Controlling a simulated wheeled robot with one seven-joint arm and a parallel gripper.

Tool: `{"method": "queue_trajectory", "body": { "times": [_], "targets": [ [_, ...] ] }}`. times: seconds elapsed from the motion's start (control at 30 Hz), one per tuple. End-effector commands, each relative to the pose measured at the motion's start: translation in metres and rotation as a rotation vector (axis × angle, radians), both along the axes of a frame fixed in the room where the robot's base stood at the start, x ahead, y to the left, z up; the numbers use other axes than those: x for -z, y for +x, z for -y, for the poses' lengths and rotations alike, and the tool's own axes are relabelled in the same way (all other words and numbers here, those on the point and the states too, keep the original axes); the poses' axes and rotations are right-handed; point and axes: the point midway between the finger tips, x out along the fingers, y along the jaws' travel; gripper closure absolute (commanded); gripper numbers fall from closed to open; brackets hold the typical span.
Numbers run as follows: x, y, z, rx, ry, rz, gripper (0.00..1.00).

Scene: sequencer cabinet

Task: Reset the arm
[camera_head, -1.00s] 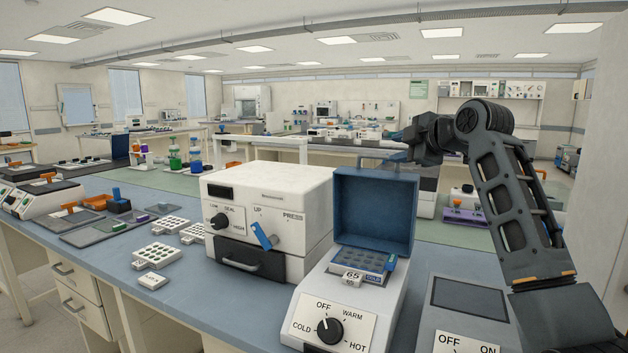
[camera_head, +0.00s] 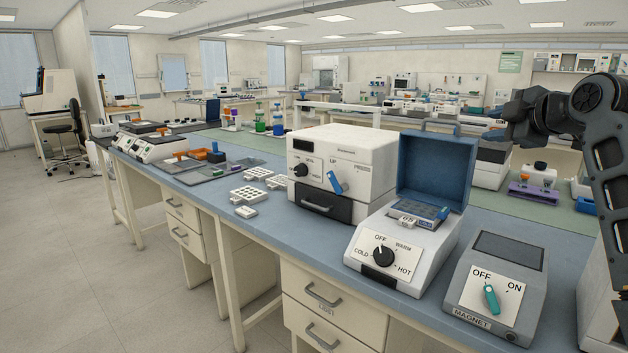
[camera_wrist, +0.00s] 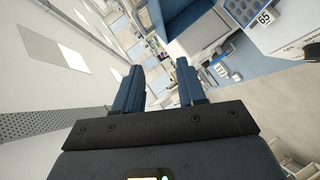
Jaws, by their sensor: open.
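My arm stands at the right edge of the head view, raised and bent at a dark joint. My gripper (camera_head: 492,136) points left in the air, near the upper right of the open blue lid of the heater (camera_head: 437,165). In the wrist view my gripper (camera_wrist: 158,78) shows two blue fingers apart with nothing between them. The heater's blue lid (camera_wrist: 183,15) and its 65 label (camera_wrist: 265,17) show at the top of that view.
A white press (camera_head: 345,150) stands left of the heater. A grey magnet unit (camera_head: 495,285) stands to its right, close to my arm. White racks (camera_head: 250,195) lie on the blue bench. The floor (camera_head: 80,260) at the left is open.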

Motion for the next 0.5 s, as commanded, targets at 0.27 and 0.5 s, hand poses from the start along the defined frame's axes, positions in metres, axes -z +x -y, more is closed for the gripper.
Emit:
{"method": "queue_trajectory", "body": {
  "times": [0.27,0.5],
  "targets": [
    [0.035,-0.005,-0.010,0.017,0.060,-0.003,0.60],
    [0.083,-0.016,-0.024,0.047,0.145,-0.006,0.60]
  ]
}}
